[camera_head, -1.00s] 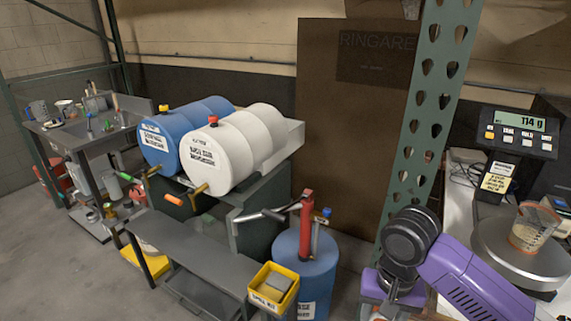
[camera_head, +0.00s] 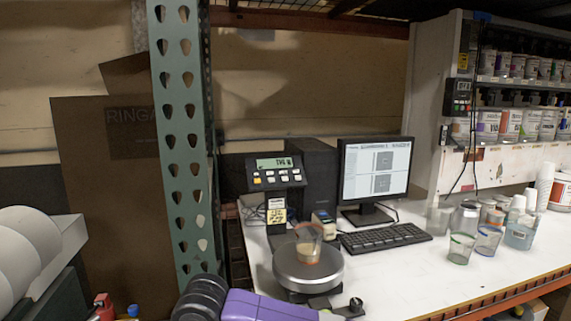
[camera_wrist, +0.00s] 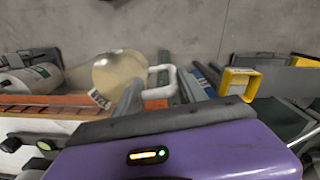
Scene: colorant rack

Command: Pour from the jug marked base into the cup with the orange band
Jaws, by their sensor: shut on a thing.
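The cup with the orange band (camera_head: 308,243) stands upright on the round scale plate (camera_head: 308,270), with some beige contents low in it. In the wrist view, my gripper (camera_wrist: 162,88) is shut on the white handle of a jug (camera_wrist: 118,75). The jug shows a round cream-coloured opening or contents and a small white label too small to read. In the head view only my purple arm shows at the bottom, and the jug and gripper are out of frame.
A scale display (camera_head: 276,172) stands behind the plate. A monitor (camera_head: 374,172) and keyboard (camera_head: 385,237) are to its right. A green-banded cup (camera_head: 460,248) and blue-banded cup (camera_head: 488,240) stand farther right. A perforated green post (camera_head: 182,140) rises left of the scale.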

